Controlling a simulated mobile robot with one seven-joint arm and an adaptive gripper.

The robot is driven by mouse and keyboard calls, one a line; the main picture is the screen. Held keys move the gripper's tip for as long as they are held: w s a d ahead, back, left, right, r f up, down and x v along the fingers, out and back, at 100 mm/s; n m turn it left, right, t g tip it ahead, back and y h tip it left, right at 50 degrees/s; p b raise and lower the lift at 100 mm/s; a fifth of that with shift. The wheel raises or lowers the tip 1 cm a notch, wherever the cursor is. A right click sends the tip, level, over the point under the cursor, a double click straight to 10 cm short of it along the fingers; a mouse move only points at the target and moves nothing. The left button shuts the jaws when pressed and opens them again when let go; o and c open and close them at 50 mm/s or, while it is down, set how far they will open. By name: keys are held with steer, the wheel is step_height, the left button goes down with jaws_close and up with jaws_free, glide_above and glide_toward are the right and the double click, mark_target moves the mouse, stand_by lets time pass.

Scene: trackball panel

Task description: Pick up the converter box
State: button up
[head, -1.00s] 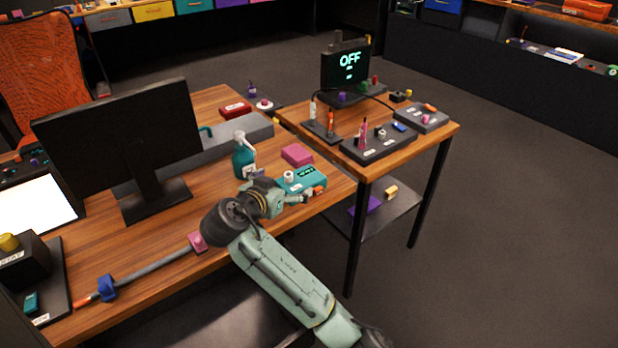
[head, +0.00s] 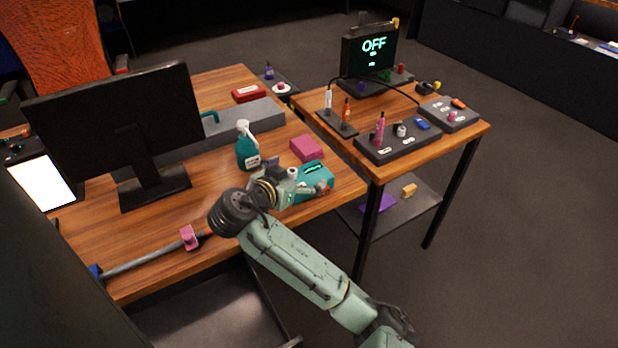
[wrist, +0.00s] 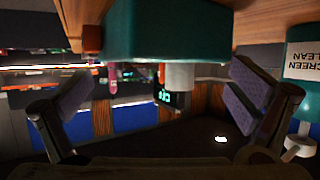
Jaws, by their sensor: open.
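The converter box (head: 318,178) appears to be the teal box with a small dark display near the front right edge of the wooden desk. A white knob and an orange part are on it. My gripper (head: 306,190) is at its near left side and hides part of it. In the wrist view, which is upside down, the converter box (wrist: 165,30) fills the top middle with its white knob (wrist: 180,76) pointing down. My open fingers (wrist: 160,100) stand apart on either side, with nothing held between them.
A teal spray bottle (head: 247,150) stands left of the box, and a pink block (head: 307,149) lies behind it. A large monitor (head: 118,130) stands to the left.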

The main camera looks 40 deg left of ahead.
steer(key=c, duration=2.1)
steer(key=shift+c, duration=0.5)
steer(key=shift+r, duration=0.1)
